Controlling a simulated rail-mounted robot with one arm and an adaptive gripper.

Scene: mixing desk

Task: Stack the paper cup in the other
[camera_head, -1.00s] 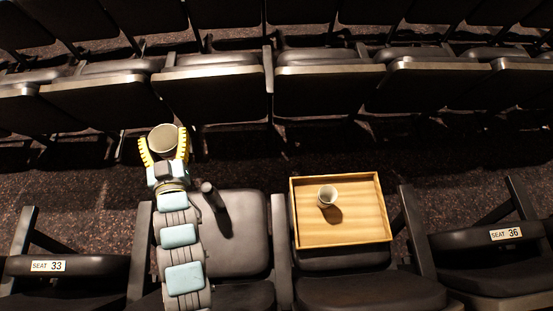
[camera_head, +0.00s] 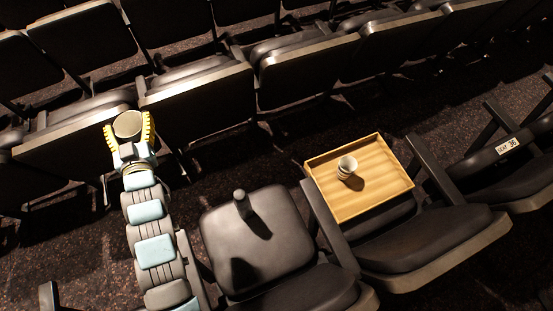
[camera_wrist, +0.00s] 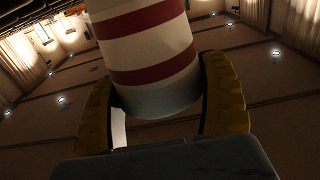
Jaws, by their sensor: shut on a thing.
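My gripper (camera_head: 128,130) is shut on a paper cup (camera_head: 127,124), with its yellow ridged fingers on either side of it. In the wrist view the held cup (camera_wrist: 148,45) is white with red bands, and the fingers flank its narrower white end. In the head view I see its round, light top. The other cup (camera_head: 347,166), small and pale, stands on a wooden tray (camera_head: 352,207) to the right. The held cup is well apart from it. I cannot tell in the head view whether the second cup has bands.
The tray rests on a dark folding seat (camera_head: 408,236). A dark cylindrical object (camera_head: 242,202) stands on the seat (camera_head: 228,228) between my arm and the tray. A row of seats (camera_head: 200,100) runs behind. The tray is clear around its cup.

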